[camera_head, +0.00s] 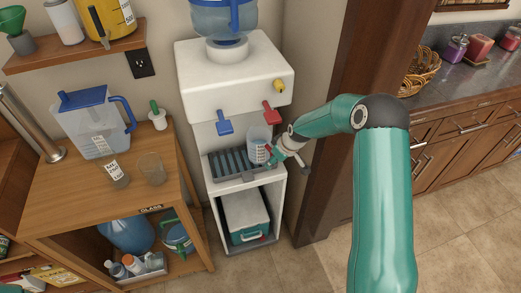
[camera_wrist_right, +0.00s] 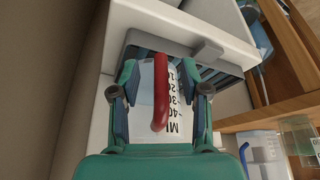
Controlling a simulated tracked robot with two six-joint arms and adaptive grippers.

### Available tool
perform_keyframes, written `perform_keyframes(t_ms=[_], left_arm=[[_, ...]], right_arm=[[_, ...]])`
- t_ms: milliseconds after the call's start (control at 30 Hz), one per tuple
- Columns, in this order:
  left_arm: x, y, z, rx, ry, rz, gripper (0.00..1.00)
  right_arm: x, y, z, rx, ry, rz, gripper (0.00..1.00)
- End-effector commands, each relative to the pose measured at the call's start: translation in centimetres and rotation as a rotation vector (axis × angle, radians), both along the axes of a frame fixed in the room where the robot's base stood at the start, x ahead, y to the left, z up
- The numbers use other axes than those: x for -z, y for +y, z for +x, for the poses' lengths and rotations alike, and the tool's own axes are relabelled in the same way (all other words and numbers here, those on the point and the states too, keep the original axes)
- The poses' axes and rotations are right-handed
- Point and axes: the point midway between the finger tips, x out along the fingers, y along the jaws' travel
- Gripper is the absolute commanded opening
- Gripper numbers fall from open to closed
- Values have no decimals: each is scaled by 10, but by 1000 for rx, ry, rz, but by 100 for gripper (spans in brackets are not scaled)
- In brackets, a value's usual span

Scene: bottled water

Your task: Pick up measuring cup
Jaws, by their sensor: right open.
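The clear measuring cup (camera_head: 258,148), with dark scale markings, stands upright on the dark drip grille of the white water dispenser (camera_head: 230,75). In the right wrist view the cup (camera_wrist_right: 180,112) shows its printed numbers and red handle (camera_wrist_right: 161,95) facing me. My right gripper (camera_head: 275,157) is at the cup's right side. In the right wrist view my right gripper (camera_wrist_right: 159,80) is open, with one finger on each side of the cup; I cannot tell whether they touch it. My left gripper is not in view.
The dispenser's blue tap (camera_head: 224,124) and red tap (camera_head: 271,113) are above the cup. A wooden cabinet (camera_head: 60,205) at the left holds a blue-lidded pitcher (camera_head: 85,125) and small glasses. A dark wooden door frame (camera_head: 345,60) stands at the right.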

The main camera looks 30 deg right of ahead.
Motion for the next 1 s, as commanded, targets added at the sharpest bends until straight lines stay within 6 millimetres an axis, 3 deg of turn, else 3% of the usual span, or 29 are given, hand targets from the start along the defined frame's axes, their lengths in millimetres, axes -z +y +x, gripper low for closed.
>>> perform_keyframes(t_ms=[133,300,567,833,1000], left_arm=[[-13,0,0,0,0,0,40],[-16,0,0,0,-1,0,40],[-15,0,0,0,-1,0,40],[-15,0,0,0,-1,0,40],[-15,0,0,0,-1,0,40]], right_arm=[[18,3,7,-3,4,2,46],[36,5,14,-5,1,1,46],[39,6,16,-4,0,0,46],[39,6,16,-6,0,1,2],[38,6,16,-6,0,1,0]])
